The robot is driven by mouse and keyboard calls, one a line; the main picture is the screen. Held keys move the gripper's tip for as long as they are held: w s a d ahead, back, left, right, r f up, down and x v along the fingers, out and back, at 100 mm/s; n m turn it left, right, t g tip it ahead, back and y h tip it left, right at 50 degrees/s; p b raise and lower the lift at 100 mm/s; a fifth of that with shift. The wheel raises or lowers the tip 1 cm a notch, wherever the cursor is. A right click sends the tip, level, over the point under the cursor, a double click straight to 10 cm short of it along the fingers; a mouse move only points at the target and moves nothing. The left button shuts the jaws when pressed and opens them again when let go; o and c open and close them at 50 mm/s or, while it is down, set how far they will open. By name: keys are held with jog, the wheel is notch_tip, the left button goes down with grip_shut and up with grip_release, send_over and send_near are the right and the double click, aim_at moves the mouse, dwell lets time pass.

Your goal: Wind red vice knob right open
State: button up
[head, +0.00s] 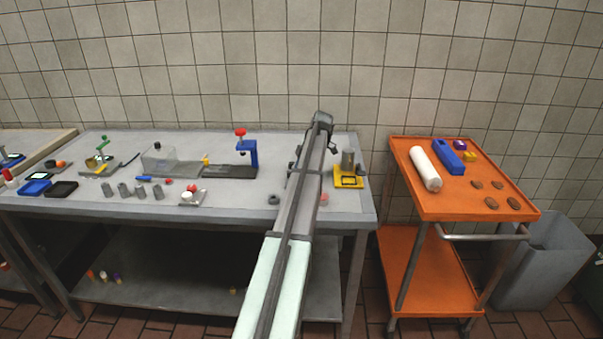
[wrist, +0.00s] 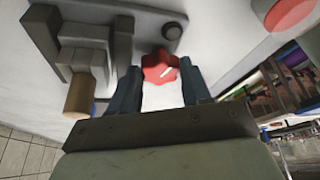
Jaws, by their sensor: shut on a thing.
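The red lobed knob (wrist: 160,68) shows in the wrist view between the two fingers of my gripper (wrist: 161,77). My gripper is shut on it, with one finger on each side. A dark grey stepped block (wrist: 80,48), perhaps part of the vice, is left of the knob, with a tan cylinder (wrist: 79,97) at its near end. How the knob joins the vice is hidden. In the head view my arm reaches over the right part of the table; my fingertips and the held knob cannot be made out there.
A blue stand (head: 247,153) with a red top is left of my arm on the grey table (head: 240,205). A yellow-framed item (head: 348,181) is close right of my arm. An orange cart (head: 455,205) stands farther right. Several small parts lie at the left.

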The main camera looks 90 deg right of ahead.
jog(key=shift+w+a+f, duration=0.2)
jog(key=shift+w+a, duration=0.1)
jog(key=shift+w, duration=0.1)
jog(key=o, duration=0.8)
jog(key=shift+s+d+r, duration=0.3)
jog(key=shift+d+r, duration=0.05)
jog(key=shift+r, duration=0.3)
jog(key=v, duration=0.7)
jog(key=shift+s+a, duration=0.1)
jog(key=shift+s, duration=0.15)
jog(key=shift+o, duration=0.3)
